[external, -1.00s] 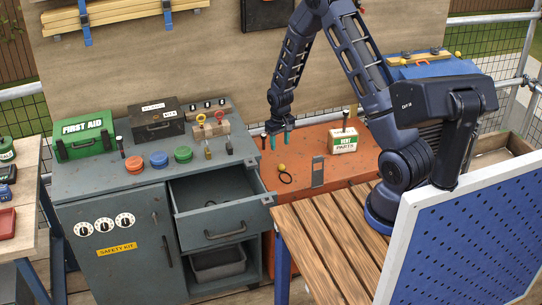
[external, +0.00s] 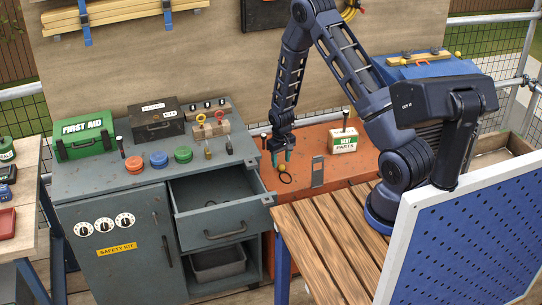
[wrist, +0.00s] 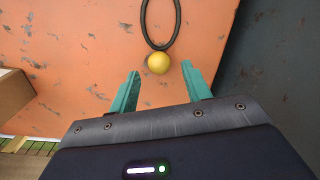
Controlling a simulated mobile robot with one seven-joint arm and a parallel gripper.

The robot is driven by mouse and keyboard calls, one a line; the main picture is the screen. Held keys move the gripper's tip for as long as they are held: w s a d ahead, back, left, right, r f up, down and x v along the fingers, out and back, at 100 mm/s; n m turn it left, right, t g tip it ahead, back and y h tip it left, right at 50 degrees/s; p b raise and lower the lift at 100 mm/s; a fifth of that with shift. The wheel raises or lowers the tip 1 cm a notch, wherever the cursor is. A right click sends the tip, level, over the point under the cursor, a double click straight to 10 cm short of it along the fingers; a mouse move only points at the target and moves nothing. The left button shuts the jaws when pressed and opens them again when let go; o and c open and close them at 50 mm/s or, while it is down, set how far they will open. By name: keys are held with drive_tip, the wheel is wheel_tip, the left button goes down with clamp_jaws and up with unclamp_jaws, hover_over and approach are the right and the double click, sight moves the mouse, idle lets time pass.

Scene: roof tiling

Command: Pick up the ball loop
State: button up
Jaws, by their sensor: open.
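The ball loop is a yellow ball (wrist: 158,63) with a black cord loop (wrist: 161,22) attached. It lies on the orange bench top (wrist: 80,50). In the wrist view the ball is just ahead of and between the teal fingertips, and the loop stretches away beyond it, cut off by the top edge. In the external view the black loop (external: 285,178) shows just below my gripper (external: 281,163), and the ball is mostly hidden by the fingers. My gripper is open and empty, pointing down close above the ball. It also shows in the wrist view (wrist: 160,75).
The grey cabinet (external: 120,185) with its open drawer (external: 222,205) stands just left of the orange bench. A white-and-green vent parts box (external: 343,143) and a flat grey plate (external: 318,171) are to the right. The slatted wooden table (external: 320,235) is in front.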

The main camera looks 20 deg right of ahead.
wheel_tip(320, 180, down, 2)
drive_tip(key=shift+f, duration=0.25)
drive_tip(key=c, duration=1)
drive_tip(key=shift+c, duration=0.2)
drive_tip(key=shift+r, duration=0.15)
clamp_jaws()
